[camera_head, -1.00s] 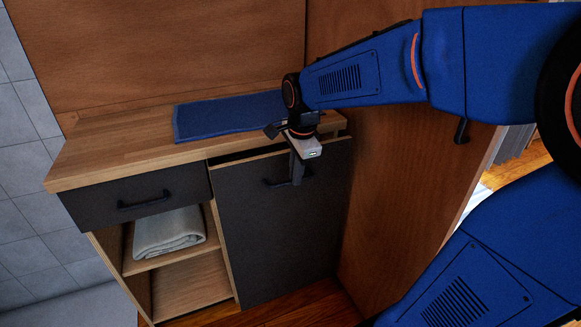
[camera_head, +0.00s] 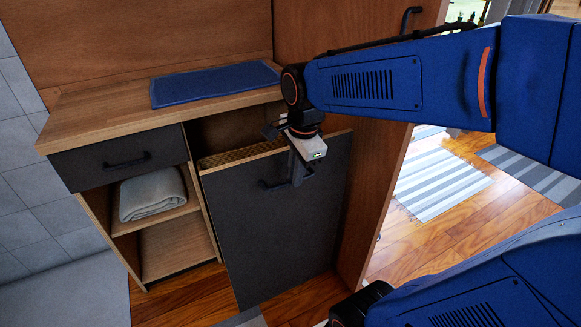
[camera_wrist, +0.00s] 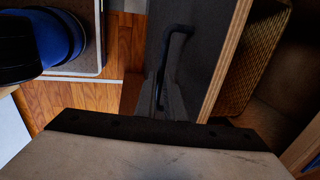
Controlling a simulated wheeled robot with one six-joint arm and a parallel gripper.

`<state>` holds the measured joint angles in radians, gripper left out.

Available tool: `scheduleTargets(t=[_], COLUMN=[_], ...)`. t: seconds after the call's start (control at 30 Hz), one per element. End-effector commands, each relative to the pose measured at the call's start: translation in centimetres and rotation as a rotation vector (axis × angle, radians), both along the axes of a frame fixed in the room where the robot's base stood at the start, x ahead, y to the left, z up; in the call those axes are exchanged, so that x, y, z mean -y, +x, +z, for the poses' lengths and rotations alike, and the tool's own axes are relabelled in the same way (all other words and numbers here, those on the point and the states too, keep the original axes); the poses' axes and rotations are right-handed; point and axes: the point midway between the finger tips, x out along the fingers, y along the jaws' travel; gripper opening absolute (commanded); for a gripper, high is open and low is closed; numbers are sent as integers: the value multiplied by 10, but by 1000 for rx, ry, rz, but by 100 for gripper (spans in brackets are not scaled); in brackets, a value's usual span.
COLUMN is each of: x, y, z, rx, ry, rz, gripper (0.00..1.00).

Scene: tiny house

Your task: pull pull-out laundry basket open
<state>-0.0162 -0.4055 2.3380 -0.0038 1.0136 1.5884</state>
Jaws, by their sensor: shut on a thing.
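The pull-out laundry basket has a dark grey front panel (camera_head: 270,225) with a light wood edge. It stands out from the cabinet, with a gap behind its top edge. Through the gap a woven basket (camera_head: 240,153) shows, and it also shows in the wrist view (camera_wrist: 258,62). My gripper (camera_head: 298,177) is at the panel's black bar handle (camera_head: 272,185), shut on it. In the wrist view the handle (camera_wrist: 175,50) runs up from my fingers (camera_wrist: 160,100); the exact grip is partly hidden.
Left of the panel are a shut drawer (camera_head: 120,160) and an open shelf with a grey towel (camera_head: 152,194). A wooden partition (camera_head: 375,170) stands close on the right. Striped rugs (camera_head: 440,182) lie beyond it.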

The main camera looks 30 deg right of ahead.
Motion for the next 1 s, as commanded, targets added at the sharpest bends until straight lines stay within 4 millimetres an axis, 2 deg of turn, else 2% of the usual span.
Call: scheduleTargets(t=[0.2, 0.53, 0.57, 0.6, 0.63, 1.0], x=[0, 0, 0, 0, 0, 0], y=[-7, -8, -8, -8, -8, -8], z=[0, 0, 0, 0, 0, 5], rx=[1, 1, 1, 1, 1, 3], ry=[0, 0, 0, 0, 0, 0], rz=[0, 0, 0, 0, 0, 0], gripper=[0, 0, 16, 26, 28, 28])
